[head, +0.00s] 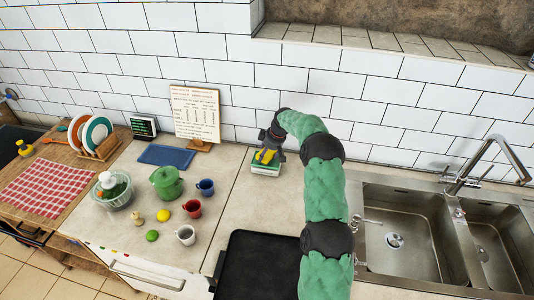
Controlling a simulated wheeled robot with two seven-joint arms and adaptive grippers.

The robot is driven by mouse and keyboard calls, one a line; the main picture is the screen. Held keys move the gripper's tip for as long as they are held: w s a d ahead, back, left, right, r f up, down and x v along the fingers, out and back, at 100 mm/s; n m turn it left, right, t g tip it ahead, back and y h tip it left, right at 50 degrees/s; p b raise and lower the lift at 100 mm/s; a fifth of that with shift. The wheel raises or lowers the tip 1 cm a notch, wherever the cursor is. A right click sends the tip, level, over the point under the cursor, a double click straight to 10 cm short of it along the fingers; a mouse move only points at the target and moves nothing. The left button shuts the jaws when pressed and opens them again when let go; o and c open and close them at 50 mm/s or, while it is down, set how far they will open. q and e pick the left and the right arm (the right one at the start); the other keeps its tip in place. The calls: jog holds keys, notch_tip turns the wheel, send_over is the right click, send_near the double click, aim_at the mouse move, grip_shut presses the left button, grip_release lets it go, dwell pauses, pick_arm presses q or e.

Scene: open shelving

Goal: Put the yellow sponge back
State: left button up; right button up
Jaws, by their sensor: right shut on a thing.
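My right gripper (268,148) reaches down at the back of the counter, close to the tiled wall. It is shut on the yellow sponge (266,157), of which only a small yellow part shows between the dark fingers. Directly below is a small whitish tray or dish (265,172) with some green on it. I cannot tell whether the sponge touches it. My left gripper is not in view.
A double sink (393,240) with a tall faucet (487,165) lies to the right. A black griddle or tray (252,268) sits in front. A recipe board (195,115), blue tray (166,156), green pot (166,182) and several cups stand left. Counter around the dish is clear.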

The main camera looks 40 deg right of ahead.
jog(key=shift+f, duration=0.25)
jog(key=o, duration=1.2)
jog(key=shift+r, duration=0.2)
jog(key=p+v, duration=0.1)
jog(key=v, duration=1.1)
